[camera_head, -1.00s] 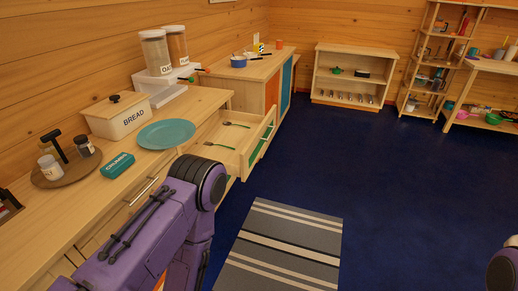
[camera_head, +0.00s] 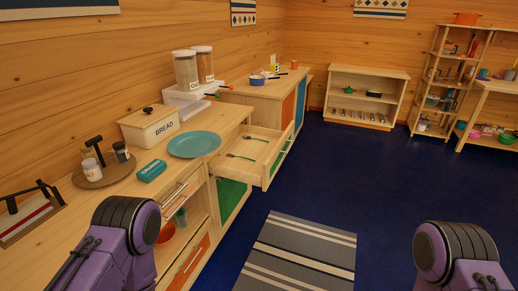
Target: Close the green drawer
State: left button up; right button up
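The drawer (camera_head: 262,172) stands pulled out from the counter on the left side of the head view. Its front panel faces right and shows green strips. Two forks with green on their handles (camera_head: 248,138) lie inside it. My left arm shows at the lower left and my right arm at the lower right, both well in front of the drawer and apart from it. Neither gripper shows in the view.
The counter (camera_head: 110,192) carries a bread box (camera_head: 149,126), a teal plate (camera_head: 194,144) and a round tray with jars. Below it is an open shelf with an orange bowl (camera_head: 166,233). A striped rug (camera_head: 298,256) lies on the open blue floor (camera_head: 350,185).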

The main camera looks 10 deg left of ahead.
aim_at(269, 157)
jog(key=z, duration=0.65)
jog(key=i, duration=1.75)
jog(key=u, duration=0.8)
jog(key=i, duration=0.75)
jog(key=u, duration=0.55)
